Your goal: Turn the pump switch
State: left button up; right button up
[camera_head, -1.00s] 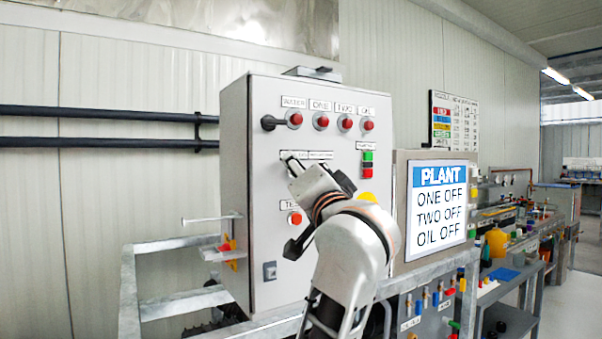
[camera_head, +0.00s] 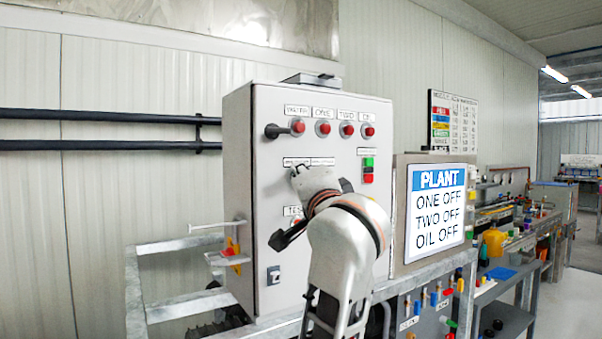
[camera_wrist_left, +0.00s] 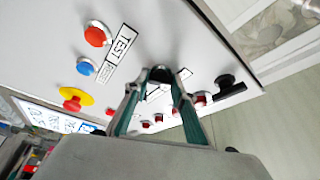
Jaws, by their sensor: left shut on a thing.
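The grey control cabinet (camera_head: 262,215) stands in the middle of the head view. My left gripper (camera_head: 297,170) is at its front panel, below the row of red lamps; my wrist hides much of the panel there. In the left wrist view the fingers of my left gripper (camera_wrist_left: 159,78) are shut on a small black switch knob (camera_wrist_left: 160,72) on the panel, beside a white label. A black handle (camera_head: 275,131) sticks out left of the WATER lamp, apart from my gripper. My right gripper is not in view.
Red lamps (camera_head: 347,130) line the cabinet top, with a green and red button pair (camera_head: 368,168) at right. A PLANT screen (camera_head: 438,208) reads ONE OFF, TWO OFF, OIL OFF. In the wrist view, a red TEST button (camera_wrist_left: 96,35) and yellow-ringed red button (camera_wrist_left: 73,100) lie nearby.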

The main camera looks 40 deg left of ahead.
pick_arm(q)
jog(key=shift+r+m+g+h+p, duration=0.15)
jog(key=shift+m+h+p, duration=0.3)
jog(key=shift+m+p, duration=0.65)
jog(key=shift+r+m+g+h+p, duration=0.1)
jog(key=shift+m+g+h+p, duration=0.15)
jog(key=shift+m+h+p, duration=0.75)
jog(key=shift+m+y, duration=0.5)
jog(key=shift+y, duration=0.05)
jog(key=shift+f, duration=0.15)
jog(key=o, duration=1.1)
